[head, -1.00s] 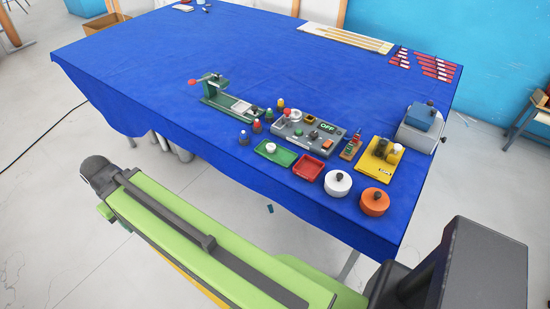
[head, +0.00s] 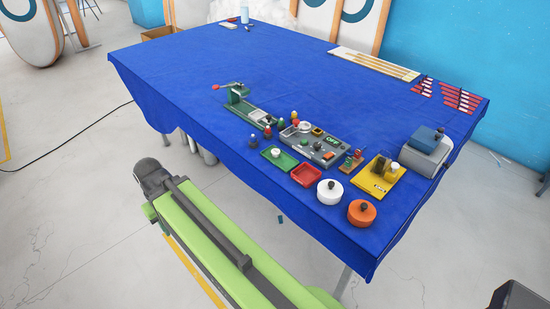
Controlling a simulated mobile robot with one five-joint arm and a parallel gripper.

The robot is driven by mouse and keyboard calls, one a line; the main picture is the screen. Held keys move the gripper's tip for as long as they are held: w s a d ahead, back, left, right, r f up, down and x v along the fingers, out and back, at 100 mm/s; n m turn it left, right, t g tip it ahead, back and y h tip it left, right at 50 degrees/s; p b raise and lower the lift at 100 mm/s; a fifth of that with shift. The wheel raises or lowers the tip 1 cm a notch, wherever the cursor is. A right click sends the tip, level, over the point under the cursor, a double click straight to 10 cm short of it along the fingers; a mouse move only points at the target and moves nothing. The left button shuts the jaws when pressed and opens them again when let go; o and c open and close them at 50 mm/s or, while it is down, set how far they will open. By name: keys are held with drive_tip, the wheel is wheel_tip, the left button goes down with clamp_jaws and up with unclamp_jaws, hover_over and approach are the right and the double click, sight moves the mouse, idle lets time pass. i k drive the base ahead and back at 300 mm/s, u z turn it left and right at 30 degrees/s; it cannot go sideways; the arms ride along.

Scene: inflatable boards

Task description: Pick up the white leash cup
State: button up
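A small white round piece (head: 276,153) sits on a green tray (head: 288,163) near the front edge of the blue table; it looks like the leash cup, but it is too small to be sure. A larger white round pot with a dark knob (head: 329,192) stands to its right, at the front edge. A small white cylinder (head: 392,171) stands on a yellow base farther right. My green arm lies in the lower left, in front of the table and apart from it. My gripper's fingers do not show.
A red tray (head: 306,176) lies right of the green tray, and an orange pot (head: 362,213) right of the white one. A grey control box (head: 320,145) and a green clamp device (head: 250,108) stand behind.

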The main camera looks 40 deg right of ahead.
sight(275, 152)
drive_tip(key=z, duration=0.1)
drive_tip(key=i, duration=0.95)
drive_tip(key=u, duration=0.05)
